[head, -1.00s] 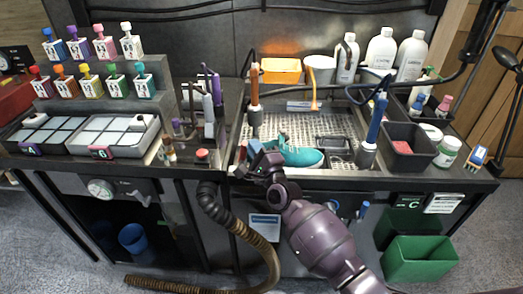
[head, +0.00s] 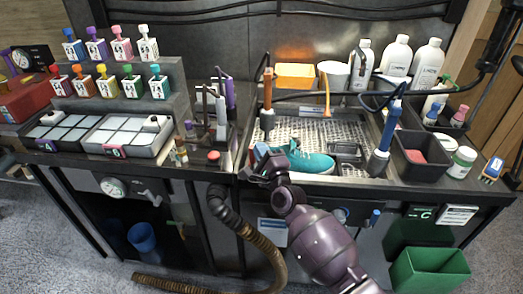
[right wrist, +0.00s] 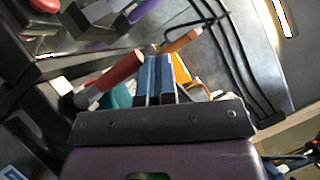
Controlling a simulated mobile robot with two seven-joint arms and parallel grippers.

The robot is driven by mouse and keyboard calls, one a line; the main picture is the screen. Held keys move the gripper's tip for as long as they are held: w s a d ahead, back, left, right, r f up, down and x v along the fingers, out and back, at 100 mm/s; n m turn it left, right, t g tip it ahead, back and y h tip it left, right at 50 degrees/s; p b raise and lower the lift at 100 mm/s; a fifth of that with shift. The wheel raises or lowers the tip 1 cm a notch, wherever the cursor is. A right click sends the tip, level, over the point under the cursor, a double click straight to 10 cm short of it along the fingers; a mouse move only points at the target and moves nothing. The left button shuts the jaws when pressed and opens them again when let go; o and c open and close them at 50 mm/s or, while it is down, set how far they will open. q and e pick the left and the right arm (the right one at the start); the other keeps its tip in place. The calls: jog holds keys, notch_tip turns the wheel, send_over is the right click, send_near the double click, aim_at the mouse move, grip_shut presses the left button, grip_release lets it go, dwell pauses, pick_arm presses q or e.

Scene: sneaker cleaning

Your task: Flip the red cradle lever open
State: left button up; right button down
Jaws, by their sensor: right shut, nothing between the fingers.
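A red bar-shaped handle (right wrist: 112,73), which looks like the cradle lever, slants up to the right in the right wrist view. Its upper end is close beside my right gripper's blue fingers (right wrist: 158,78); I cannot tell whether they touch. In the head view my right gripper (head: 262,152) is at the front left of the wash basin, and a small red part (head: 252,158) shows just left of it. The fingers are shut and empty. A teal sneaker (head: 305,162) lies in the basin, right of the gripper. The cradle is mostly hidden. My left gripper is not in view.
An orange-handled tool (head: 267,90) stands upright behind the gripper. A blue-handled tool (head: 388,135) stands at the basin's right. A ribbed brown hose (head: 258,245) hangs in front. A red-capped item (head: 214,156) sits on the counter to the left.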

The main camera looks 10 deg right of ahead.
jog(key=b+v, duration=0.1)
jog(key=v, duration=0.9)
jog(key=shift+s, duration=0.35)
jog(key=shift+d+f, duration=0.15)
jog(key=s+d+f+n+g+h, duration=0.2)
jog(key=s+d+f+n+g, duration=0.2)
jog(key=s+d+f+n, duration=0.3)
jog(key=s+d+f+n+g+h, duration=0.3)
jog(key=s+d+f+n, duration=0.4)
jog(key=s+f+n, duration=0.4)
jog(key=s+n+g, duration=0.1)
jog(key=s+n, duration=0.1)
jog(key=s, duration=0.3)
jog(key=shift+d+h, duration=0.3)
